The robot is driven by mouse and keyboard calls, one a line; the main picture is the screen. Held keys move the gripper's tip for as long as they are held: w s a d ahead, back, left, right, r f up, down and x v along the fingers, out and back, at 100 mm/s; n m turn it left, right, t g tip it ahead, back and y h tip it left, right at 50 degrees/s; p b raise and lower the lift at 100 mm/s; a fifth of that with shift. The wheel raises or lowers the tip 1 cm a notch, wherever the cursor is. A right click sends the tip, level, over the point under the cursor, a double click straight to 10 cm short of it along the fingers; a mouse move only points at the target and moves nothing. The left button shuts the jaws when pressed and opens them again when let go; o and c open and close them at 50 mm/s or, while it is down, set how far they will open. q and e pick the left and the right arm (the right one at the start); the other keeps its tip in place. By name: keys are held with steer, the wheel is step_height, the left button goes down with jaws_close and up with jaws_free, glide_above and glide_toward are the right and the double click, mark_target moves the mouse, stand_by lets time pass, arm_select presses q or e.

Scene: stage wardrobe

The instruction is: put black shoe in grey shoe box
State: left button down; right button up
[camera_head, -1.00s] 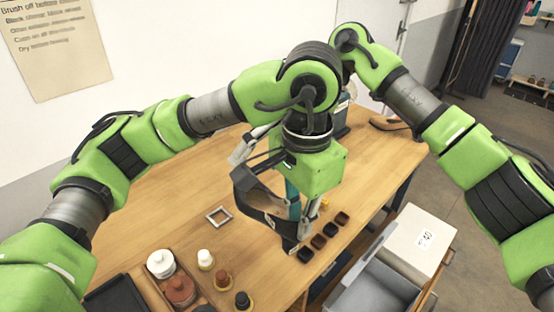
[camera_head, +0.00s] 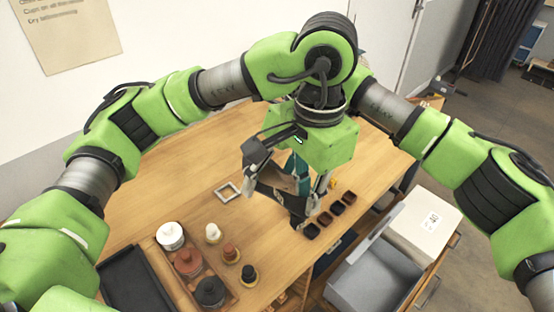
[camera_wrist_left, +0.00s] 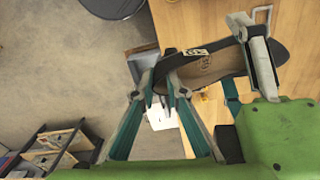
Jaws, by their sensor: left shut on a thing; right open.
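The black shoe (camera_head: 276,197) with a brown inside hangs above the table in the head view. My left gripper (camera_head: 284,190) is shut on it, one finger at each side.
A white labelled box (camera_head: 428,222) stands beside the grey box. Several small dark square pots (camera_head: 325,218) lie in a row near the table edge. A wooden tray (camera_head: 205,305) holds bottles and jars. A small square frame (camera_head: 227,191) lies on the bare table.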

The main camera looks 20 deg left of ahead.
steer(key=shift+s+a+f, duration=0.15)
steer(key=shift+a+f, duration=0.05)
steer(key=shift+f, duration=0.4)
steer(key=shift+s+a, duration=0.1)
steer(key=c, duration=1.4)
arm_select(q)
steer(key=c, duration=2.2)
jaws_free()
arm_select(e)
steer(key=shift+r, duration=0.1)
arm_select(q)
steer(key=shift+o, duration=1.2)
arm_select(e)
steer(key=c, duration=0.3)
steer(key=shift+c, duration=0.2)
